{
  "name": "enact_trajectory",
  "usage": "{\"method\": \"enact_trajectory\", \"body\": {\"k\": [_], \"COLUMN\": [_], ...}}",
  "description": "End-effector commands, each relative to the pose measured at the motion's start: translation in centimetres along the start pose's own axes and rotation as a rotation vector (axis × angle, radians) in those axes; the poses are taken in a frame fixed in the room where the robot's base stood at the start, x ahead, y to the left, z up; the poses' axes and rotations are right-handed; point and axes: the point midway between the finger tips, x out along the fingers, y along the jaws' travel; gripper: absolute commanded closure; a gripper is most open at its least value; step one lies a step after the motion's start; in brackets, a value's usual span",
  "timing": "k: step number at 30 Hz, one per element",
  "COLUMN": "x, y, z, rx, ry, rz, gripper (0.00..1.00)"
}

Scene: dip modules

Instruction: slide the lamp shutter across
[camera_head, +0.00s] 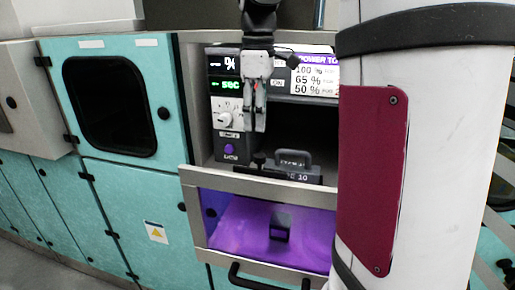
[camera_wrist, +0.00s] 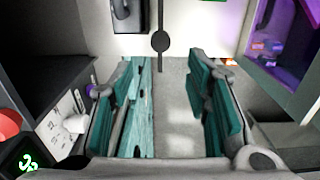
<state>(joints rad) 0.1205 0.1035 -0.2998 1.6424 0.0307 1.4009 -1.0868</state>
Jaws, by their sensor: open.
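My gripper (camera_head: 255,125) hangs pointing down in front of the control panel of the lamp unit. In the wrist view its two teal-padded fingers (camera_wrist: 172,110) stand apart with nothing between them. Below it in the head view, a dark block with a handle (camera_head: 292,160) and a small dark knob (camera_head: 259,158) sit at the ledge. I cannot tell surely which of these is the lamp shutter. In the wrist view a dark rod with a round disc (camera_wrist: 160,41) shows beyond the fingertips, apart from them.
A purple-lit chamber (camera_head: 235,230) lies below the ledge, with a dark block (camera_head: 280,227) inside. The control panel (camera_head: 228,120) has a white dial and green displays. Teal cabinets (camera_head: 130,190) stand at left. A white column with a dark red panel (camera_head: 373,180) hides the right side.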

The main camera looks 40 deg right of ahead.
Motion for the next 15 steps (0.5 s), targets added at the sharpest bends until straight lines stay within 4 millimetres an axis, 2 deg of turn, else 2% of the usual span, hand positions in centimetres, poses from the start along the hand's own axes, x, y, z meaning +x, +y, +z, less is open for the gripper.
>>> {"method": "enact_trajectory", "body": {"k": [9, 15], "x": [6.1, 8.4], "y": [-0.2, -0.1], "z": [0.1, 0.1], "rx": [0.000, -0.001], "ry": [-0.002, -0.001], "rz": [-0.004, -0.002], "gripper": [0.56, 0.56]}}
